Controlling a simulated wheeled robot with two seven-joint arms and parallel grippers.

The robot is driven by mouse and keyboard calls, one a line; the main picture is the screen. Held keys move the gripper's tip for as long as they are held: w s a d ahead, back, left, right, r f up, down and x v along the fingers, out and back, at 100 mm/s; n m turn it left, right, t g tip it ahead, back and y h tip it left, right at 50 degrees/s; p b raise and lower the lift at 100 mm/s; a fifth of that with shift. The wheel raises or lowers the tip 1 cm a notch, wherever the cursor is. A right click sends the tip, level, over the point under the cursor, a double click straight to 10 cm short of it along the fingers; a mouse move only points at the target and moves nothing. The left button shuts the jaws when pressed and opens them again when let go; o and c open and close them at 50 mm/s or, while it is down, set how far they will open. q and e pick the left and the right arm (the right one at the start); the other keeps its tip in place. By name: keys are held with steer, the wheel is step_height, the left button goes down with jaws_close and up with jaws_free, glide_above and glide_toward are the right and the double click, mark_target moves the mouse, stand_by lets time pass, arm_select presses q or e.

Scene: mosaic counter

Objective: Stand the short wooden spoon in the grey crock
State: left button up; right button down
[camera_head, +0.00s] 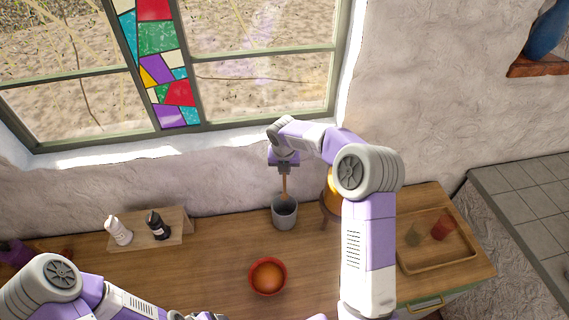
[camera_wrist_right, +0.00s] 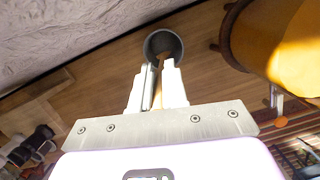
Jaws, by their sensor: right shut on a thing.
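The grey crock (camera_head: 284,215) stands upright on the wooden counter near the wall; its open mouth also shows in the right wrist view (camera_wrist_right: 151,42). My right gripper (camera_head: 285,168) is above the crock, pointing down, shut on the short wooden spoon (camera_head: 285,187). The spoon is near upright, and its lower end reaches the crock's mouth; how deep it goes is hidden. In the right wrist view the fingers (camera_wrist_right: 159,82) hold the spoon, with the crock just beyond them. My left arm shows at the lower left, but its gripper is out of view.
An orange rounded object (camera_wrist_right: 285,42) on a wooden stand is close right of the crock. A red bowl (camera_head: 268,279) sits in front. A wooden stand (camera_head: 180,216) with a white and a black bottle is left. A wooden tray (camera_head: 465,257) with jars is right.

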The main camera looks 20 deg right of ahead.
mark_target(284, 193)
arm_select(q)
steer(key=shift+f+b, duration=2.5)
arm_select(e)
steer(key=shift+s+a+f+x, duration=0.1)
steer(key=shift+s+a+x, duration=0.2)
steer(key=shift+x, duration=1.25)
steer(key=shift+s+a+f+x, duration=0.1)
steer(key=shift+s+x, duration=0.25)
steer(key=shift+x, duration=1.25)
steer(key=shift+s+a+f+x, duration=0.15)
steer(key=shift+s+x, duration=0.2)
steer(key=shift+x, duration=1.2)
steer(key=c, duration=1.1)
jaws_free()
steer(key=shift+r, duration=0.1)
arm_select(q)
steer(key=shift+f, duration=0.2)
arm_select(e)
steer(key=v, duration=0.7)
steer(key=shift+s+r, duration=0.1)
steer(key=shift+r, duration=0.15)
